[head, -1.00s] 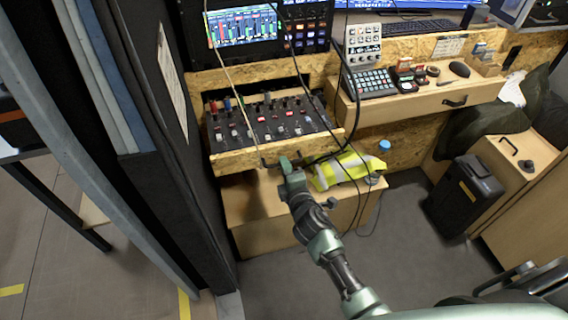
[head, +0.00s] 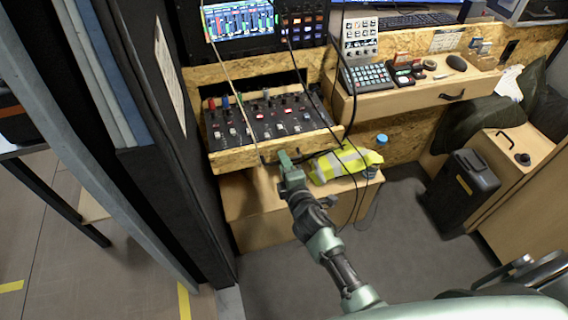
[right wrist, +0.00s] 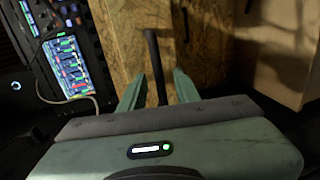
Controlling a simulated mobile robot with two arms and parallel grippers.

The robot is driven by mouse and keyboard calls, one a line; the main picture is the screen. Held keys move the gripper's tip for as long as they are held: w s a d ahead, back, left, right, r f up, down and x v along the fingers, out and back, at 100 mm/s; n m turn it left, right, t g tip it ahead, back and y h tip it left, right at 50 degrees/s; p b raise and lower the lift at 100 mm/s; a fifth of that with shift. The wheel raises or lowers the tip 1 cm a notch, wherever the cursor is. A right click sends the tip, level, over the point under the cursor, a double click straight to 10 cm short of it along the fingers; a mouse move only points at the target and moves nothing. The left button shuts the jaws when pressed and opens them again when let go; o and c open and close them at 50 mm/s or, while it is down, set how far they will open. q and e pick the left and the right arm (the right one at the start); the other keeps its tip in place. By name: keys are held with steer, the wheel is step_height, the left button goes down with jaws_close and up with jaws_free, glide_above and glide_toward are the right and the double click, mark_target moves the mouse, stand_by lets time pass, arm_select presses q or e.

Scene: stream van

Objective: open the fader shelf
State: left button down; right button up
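The fader shelf (head: 240,157) is a chipboard-fronted drawer below the screens at left. It stands out from its slot, with the black mixer panel (head: 262,120) and its coloured faders exposed on top. My right gripper (head: 286,157) is at the lower middle of the shelf front in the head view and covers part of the handle. In the right wrist view, the dark bar handle (right wrist: 154,62) runs between the two green fingers, with a gap seen on both sides. The right gripper (right wrist: 158,92) is open around the handle. My left gripper is not in view.
Cables hang in front of the shelf. A yellow hi-vis vest (head: 345,163) lies on a wooden box (head: 262,222) just below. A desk drawer (head: 425,98) is to the right, and a black bin (head: 463,192) stands farther right. A dark padded wall (head: 170,170) is close at left. The grey floor is clear.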

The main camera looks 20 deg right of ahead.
steer(key=v, duration=0.7)
steer(key=shift+s, duration=0.45)
steer(key=s+f+m+g, duration=0.3)
steer(key=s+f, duration=0.3)
steer(key=f, duration=0.4)
steer(key=s+d+f+m+g, duration=0.15)
steer(key=s+f, duration=0.35)
steer(key=f, duration=0.6)
steer(key=s+f+m+g, duration=0.35)
steer(key=s+f, duration=0.25)
steer(key=f, duration=0.4)
steer(key=s+d+f+m+g, duration=0.1)
steer(key=s+f, duration=0.3)
steer(key=s, duration=0.5)
steer(key=s+d+f+m+g, duration=0.2)
steer(key=s+f+m+g, duration=0.1)
steer(key=s, duration=0.6)
steer(key=s+d+f+m+g, duration=0.2)
steer(key=s+f, duration=0.4)
steer(key=s, duration=0.3)
steer(key=shift+d+m+g, duration=0.15)
steer(key=shift+m+g, duration=0.15)
steer(key=shift+m, duration=0.5)
